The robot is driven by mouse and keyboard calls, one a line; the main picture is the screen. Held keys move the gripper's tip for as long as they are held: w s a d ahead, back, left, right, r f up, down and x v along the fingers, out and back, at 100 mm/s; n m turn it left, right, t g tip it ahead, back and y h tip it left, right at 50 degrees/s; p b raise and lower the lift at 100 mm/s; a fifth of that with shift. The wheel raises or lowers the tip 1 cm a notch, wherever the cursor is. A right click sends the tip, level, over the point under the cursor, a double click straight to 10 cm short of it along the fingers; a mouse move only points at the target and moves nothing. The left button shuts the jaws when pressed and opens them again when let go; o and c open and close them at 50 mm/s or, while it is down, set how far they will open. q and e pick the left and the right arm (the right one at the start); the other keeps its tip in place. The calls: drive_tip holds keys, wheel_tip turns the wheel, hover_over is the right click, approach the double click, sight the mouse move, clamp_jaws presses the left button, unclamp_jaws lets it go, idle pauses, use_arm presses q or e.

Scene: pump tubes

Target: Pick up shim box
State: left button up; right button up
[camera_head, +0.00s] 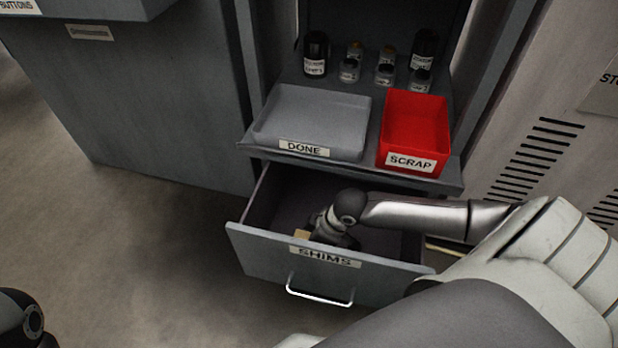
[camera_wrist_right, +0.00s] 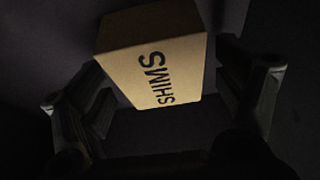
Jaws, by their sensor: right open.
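The shim box is a tan cardboard box (camera_wrist_right: 150,58) marked SHIMS. In the right wrist view it lies between the two open fingers of my right gripper (camera_wrist_right: 165,115), with a gap on each side. In the head view only a small tan part of the box (camera_head: 302,234) shows inside the open drawer marked SHIMS (camera_head: 262,252). My right gripper (camera_head: 332,232) reaches down into the drawer and hides most of the box. In the head view a dark part of my left arm shows at the lower left edge, and its fingers are out of view.
Above the drawer, a shelf holds a grey DONE tray (camera_head: 318,112) and a red SCRAP bin (camera_head: 413,120). Several small bottles and jars (camera_head: 350,70) stand behind them. The drawer walls surround my right gripper closely. The floor at left is clear.

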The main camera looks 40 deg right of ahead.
drive_tip(key=shift+a+f, duration=0.1)
drive_tip(key=shift+f, duration=0.2)
drive_tip(key=c, duration=1.3)
drive_tip(key=shift+w+r, duration=0.1)
